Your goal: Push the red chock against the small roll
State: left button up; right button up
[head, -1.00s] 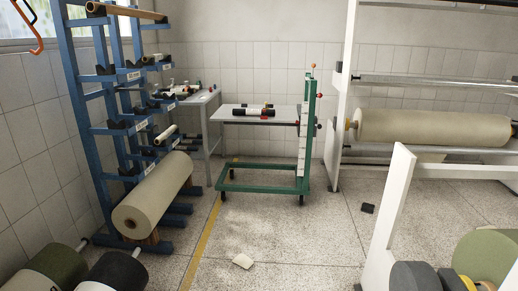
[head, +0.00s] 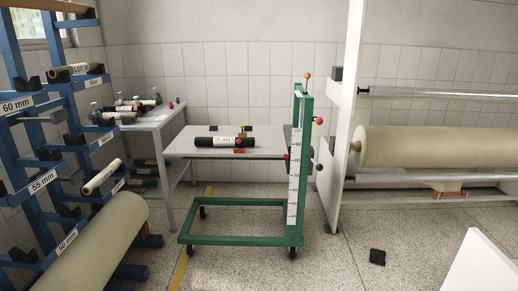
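The small roll (head: 213,141), dark with a white label, lies on the grey table top of the green wheeled lift cart (head: 299,185). A small red chock (head: 239,151) sits at the near side of the roll by its right end. I cannot tell whether it touches the roll. Small dark and yellowish pieces (head: 247,130) lie on the table top behind the roll. Neither of my grippers is in the head view.
A blue rack (head: 35,150) with rolls and a large beige roll (head: 95,245) stands at the left. A side table (head: 150,122) with bottles is behind it. A white frame (head: 345,110) with a large roll stands right. A dark block (head: 377,257) lies on open floor.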

aim_at(238, 151)
jog(key=i+z, duration=0.1)
jog(key=i, duration=1.15)
jog(key=i+j+z, duration=0.15)
jog(key=i, duration=1.05)
